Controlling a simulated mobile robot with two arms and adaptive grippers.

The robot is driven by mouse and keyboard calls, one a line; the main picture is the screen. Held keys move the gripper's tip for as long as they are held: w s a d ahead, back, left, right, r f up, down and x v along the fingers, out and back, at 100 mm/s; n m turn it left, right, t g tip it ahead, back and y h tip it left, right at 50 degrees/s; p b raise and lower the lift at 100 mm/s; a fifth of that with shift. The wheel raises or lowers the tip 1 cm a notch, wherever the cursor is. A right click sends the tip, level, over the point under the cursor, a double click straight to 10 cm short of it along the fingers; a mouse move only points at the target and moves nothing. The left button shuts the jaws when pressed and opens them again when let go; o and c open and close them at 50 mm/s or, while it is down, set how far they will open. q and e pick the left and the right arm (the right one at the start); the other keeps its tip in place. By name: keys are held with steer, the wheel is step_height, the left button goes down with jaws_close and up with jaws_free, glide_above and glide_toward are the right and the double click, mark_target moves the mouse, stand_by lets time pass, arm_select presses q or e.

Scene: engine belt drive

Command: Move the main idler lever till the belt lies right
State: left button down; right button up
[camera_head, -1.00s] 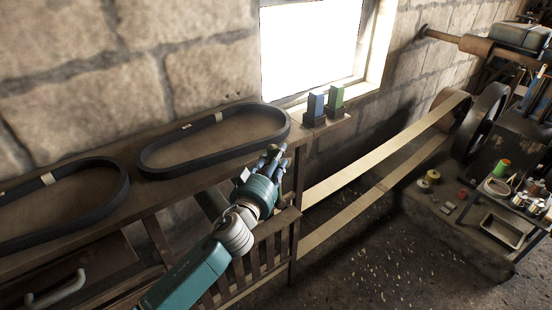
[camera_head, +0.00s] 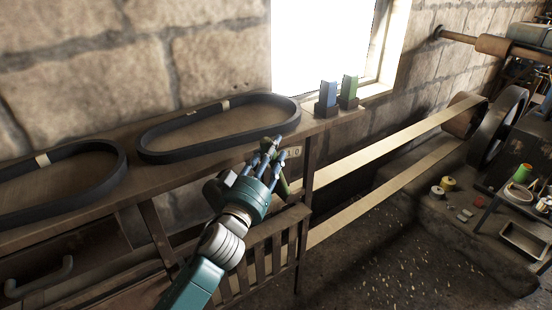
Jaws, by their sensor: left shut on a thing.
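My left gripper (camera_head: 271,158) is shut around a green lever (camera_head: 283,186) just left of the wooden post. This appears to be the main idler lever; the fingers hide part of it. The pale flat belt (camera_head: 378,156) runs in two strands from behind the post up to the wheel end at right. The far drum (camera_head: 464,113) carries the belt, beside a dark wheel (camera_head: 497,127). The belt's left end is hidden behind the wooden frame and my arm. My right gripper is not in view.
Two dark spare belts (camera_head: 220,129) lie on the wooden shelf (camera_head: 135,183) by the wall. A blue block (camera_head: 328,94) and a green block (camera_head: 348,88) stand near the window. A slatted guard (camera_head: 262,255) stands below my gripper. A small numbered plate (camera_head: 292,152) shows behind it.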

arm_select(q)
steer(key=shift+f, duration=0.15)
steer(key=c, duration=1.6)
jaws_free()
steer(key=o, duration=0.4)
steer(key=shift+a, duration=0.1)
steer(key=shift+s+a, duration=0.1)
steer(key=v, duration=1.2)
steer(key=shift+s, duration=0.1)
